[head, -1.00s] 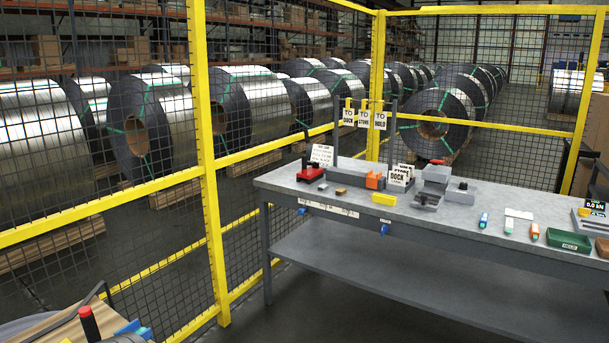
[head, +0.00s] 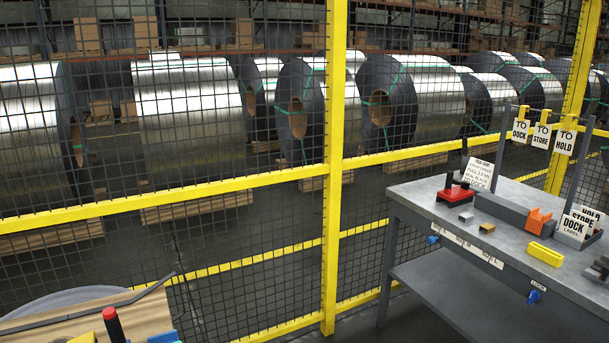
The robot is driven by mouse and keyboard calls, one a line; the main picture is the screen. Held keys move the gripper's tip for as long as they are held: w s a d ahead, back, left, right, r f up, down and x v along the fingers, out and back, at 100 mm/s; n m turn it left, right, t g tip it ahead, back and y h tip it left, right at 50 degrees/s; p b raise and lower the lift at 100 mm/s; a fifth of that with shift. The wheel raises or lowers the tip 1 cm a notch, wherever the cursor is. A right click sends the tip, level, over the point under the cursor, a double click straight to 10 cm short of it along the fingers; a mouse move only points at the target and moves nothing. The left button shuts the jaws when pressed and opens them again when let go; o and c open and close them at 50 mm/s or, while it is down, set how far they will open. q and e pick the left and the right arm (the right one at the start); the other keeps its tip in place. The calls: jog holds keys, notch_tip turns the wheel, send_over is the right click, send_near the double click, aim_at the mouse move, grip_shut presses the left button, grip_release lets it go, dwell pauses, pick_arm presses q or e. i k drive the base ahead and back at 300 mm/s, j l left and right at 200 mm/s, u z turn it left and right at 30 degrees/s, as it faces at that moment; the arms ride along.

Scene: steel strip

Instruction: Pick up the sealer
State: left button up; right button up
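I cannot tell for sure which thing is the sealer. A red-based tool with black upright parts (head: 455,193) stands on the left end of the grey workbench (head: 430,207). At the bottom left, a black post with a red grip (head: 113,325) is cut off by the frame edge. Neither of my grippers is in view.
Yellow-framed mesh fencing (head: 335,160) stands behind the bench, with steel coils (head: 190,115) beyond. The bench also holds an orange piece (head: 538,221), a yellow block (head: 545,254) and label cards (head: 576,227). A brown surface (head: 60,322) is at lower left.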

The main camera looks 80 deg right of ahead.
aim_at(459, 195)
jog(key=k+l+u, duration=0.15)
jog(key=l+u, duration=0.15)
jog(key=u, duration=0.15)
jog(key=k+l+u, duration=0.15)
jog(key=u, duration=0.25)
jog(key=k+l+u, duration=0.2)
jog(key=u, duration=0.25)
jog(key=k+l+u, duration=0.25)
jog(key=u, duration=0.15)
jog(key=k+u, duration=0.25)
jog(key=u, duration=0.2)
jog(key=k+u, duration=0.25)
jog(key=u, duration=0.2)
jog(key=k+l+u, duration=0.15)
jog(key=u, duration=0.3)
jog(key=k+u, duration=0.65)
jog(key=u, duration=0.25)
jog(key=k+j+u, duration=0.2)
jog(key=u, duration=0.3)
jog(key=k+j+u, duration=0.25)
jog(key=u, duration=0.2)
jog(key=k+u, duration=0.25)
jog(key=u, duration=0.15)
jog(key=k+u, duration=0.25)
jog(key=u, duration=0.15)
jog(key=k+j+u, duration=0.15)
jog(key=u, duration=0.2)
jog(key=k+j+u, duration=0.2)
jog(key=u, duration=0.2)
jog(key=k, duration=0.05)
